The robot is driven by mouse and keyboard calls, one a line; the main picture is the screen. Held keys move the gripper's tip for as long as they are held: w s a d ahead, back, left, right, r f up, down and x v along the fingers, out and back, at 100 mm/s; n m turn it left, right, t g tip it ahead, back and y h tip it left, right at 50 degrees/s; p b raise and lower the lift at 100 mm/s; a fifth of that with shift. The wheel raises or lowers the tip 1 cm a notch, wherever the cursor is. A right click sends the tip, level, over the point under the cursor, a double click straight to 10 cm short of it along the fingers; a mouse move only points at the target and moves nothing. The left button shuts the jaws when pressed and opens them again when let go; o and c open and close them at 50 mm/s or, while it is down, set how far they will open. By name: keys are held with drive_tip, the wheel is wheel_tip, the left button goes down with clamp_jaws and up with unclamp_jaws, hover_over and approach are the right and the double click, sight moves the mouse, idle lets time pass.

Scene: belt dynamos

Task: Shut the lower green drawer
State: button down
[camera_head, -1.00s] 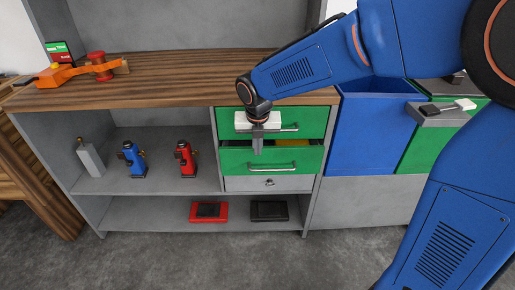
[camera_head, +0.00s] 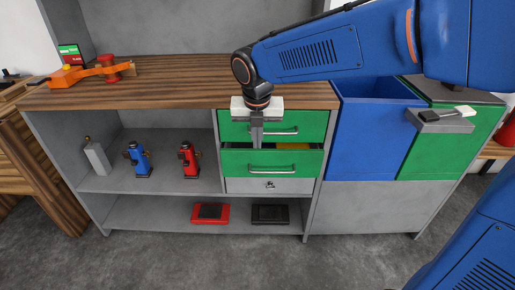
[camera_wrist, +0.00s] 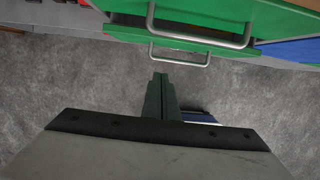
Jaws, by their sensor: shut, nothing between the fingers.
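The lower green drawer (camera_head: 290,161) stands partly open below the shut upper green drawer (camera_head: 310,122). A dark gap shows above its front, with something yellow (camera_head: 291,146) inside. Its bar handle (camera_head: 271,170) runs across the front; it also shows in the wrist view (camera_wrist: 180,62), below the upper drawer's larger handle (camera_wrist: 200,42). My gripper (camera_head: 257,146) is shut and empty, pointing down in front of the drawers. In the wrist view its fingers (camera_wrist: 160,76) end just short of the lower handle in the picture. I cannot tell whether they touch the drawer.
A grey keyed drawer (camera_head: 240,186) lies beneath. The wooden top (camera_head: 190,88) bears an orange tool (camera_head: 85,73). Blue and red dynamos (camera_head: 138,160) stand on the left shelf. Blue bin (camera_head: 370,125) and green bin (camera_head: 445,150) are at right. The floor in front is clear.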

drive_tip(key=c, duration=2.4)
unclamp_jaws()
drive_tip(key=shift+r, duration=0.35)
drive_tip(key=o, duration=0.5)
drive_tip(key=shift+s, duration=0.15)
drive_tip(key=shift+o, duration=0.3)
drive_tip(key=s+f+n+h, duration=0.2)
drive_tip(key=f+h, duration=0.1)
drive_tip(key=f, duration=0.3)
drive_tip(key=s+a+f+n+h, duration=0.1)
drive_tip(key=s+f+n+h, duration=0.1)
drive_tip(key=f+h, duration=0.2)
wheel_tip(320, 180, down, 2)
drive_tip(key=shift+s, duration=0.25)
drive_tip(key=n+t+h, duration=0.5)
drive_tip(key=n+t, duration=0.1)
drive_tip(key=t, duration=0.2)
approach(270, 172)
drive_tip(key=x, duration=1)
drive_tip(key=shift+w+f, duration=0.15)
drive_tip(key=shift+f, duration=0.05)
drive_tip(key=shift+d, duration=0.1)
clamp_jaws()
